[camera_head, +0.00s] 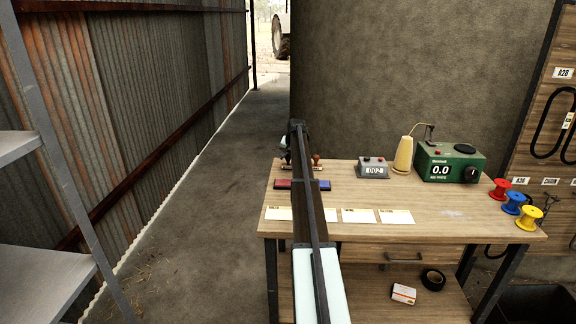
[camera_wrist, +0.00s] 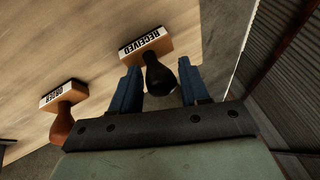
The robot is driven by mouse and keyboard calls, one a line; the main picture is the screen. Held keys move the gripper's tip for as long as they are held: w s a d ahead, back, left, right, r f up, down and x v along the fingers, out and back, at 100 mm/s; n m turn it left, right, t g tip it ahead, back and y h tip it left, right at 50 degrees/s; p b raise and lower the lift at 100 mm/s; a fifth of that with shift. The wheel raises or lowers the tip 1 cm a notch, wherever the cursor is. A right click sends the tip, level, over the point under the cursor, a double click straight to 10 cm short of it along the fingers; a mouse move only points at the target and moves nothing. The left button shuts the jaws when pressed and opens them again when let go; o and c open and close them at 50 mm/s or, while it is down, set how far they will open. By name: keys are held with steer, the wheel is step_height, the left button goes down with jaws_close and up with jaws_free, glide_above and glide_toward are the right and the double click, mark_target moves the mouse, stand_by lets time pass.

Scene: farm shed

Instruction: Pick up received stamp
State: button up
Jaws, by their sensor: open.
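The received stamp (camera_wrist: 148,42) shows in the wrist view, a wooden block with a white "RECEIVED" label and a dark handle. Its handle reaches in between the two fingers of my gripper (camera_wrist: 159,68), which are open, one on each side. I cannot tell whether either finger touches it. In the head view my arm covers the received stamp's place; a brown stamp handle (camera_head: 317,160) shows just right of the arm.
The wooden table (camera_head: 440,220) holds a red ink pad (camera_head: 283,184), a blue ink pad (camera_head: 325,185), several cards, a grey counter (camera_head: 373,168), a yellow cone (camera_head: 403,155), a green device (camera_head: 450,163) and coloured spools (camera_head: 514,204). A corrugated wall (camera_head: 140,90) stands left.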

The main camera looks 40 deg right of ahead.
steer(key=c, duration=0.8)
step_height(320, 180, up, 10)
steer(key=shift+r, duration=0.1)
steer(key=o, duration=0.5)
steer(key=c, duration=0.3)
steer(key=s+d+m, duration=0.1)
steer(key=s+d, duration=0.3)
steer(key=s, duration=1.1)
steer(key=shift+n+g, duration=0.3)
steer(key=shift+n, duration=0.2)
steer(key=s+a, duration=0.1)
steer(key=s+a+f, duration=0.1)
steer(key=s+a, duration=0.2)
steer(key=s, duration=0.1)
steer(key=shift+s+a+f, duration=0.2)
steer(key=shift+a+f, duration=0.05)
steer(key=shift+a, duration=0.1)
